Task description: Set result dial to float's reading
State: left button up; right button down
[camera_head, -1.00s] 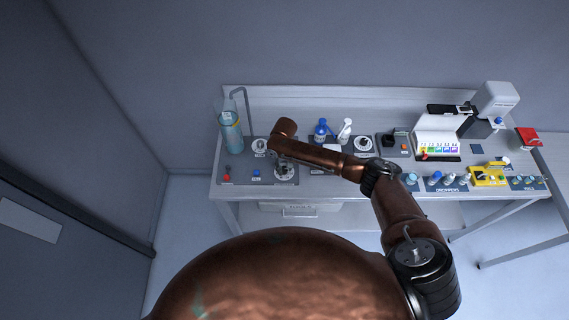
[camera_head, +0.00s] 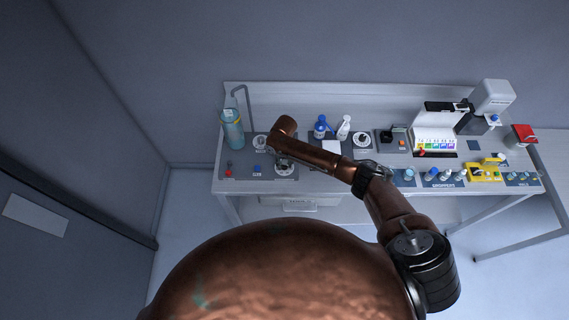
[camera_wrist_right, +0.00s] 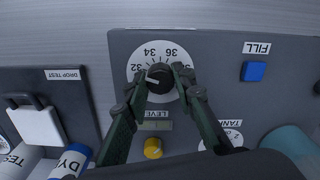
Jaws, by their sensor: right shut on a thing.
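A white dial (camera_wrist_right: 158,78) with a black knob sits on the dark panel. It carries numbers including 32, 34, 36 and 38. My right gripper (camera_wrist_right: 161,75) is shut on this knob, with one finger on each side. The knob's white mark points left, toward the 32 side. In the head view the same dial (camera_head: 285,170) is partly hidden by my right arm. The tall cylinder (camera_head: 232,133) with blue-green liquid stands at the panel's back left. Its float and scale are too small to read. My left gripper is not in view.
A blue FILL button (camera_wrist_right: 254,71), a yellow knob (camera_wrist_right: 153,148) and the TANK dial (camera_wrist_right: 222,139) are near the gripped dial. The drop test panel (camera_wrist_right: 85,80) lies beside it. Bottles (camera_head: 321,127) stand farther right on the bench.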

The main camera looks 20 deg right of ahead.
jog(key=c, duration=1.6)
grip_release()
jog(key=shift+r, duration=0.1)
notch_tip(320, 180, up, 12)
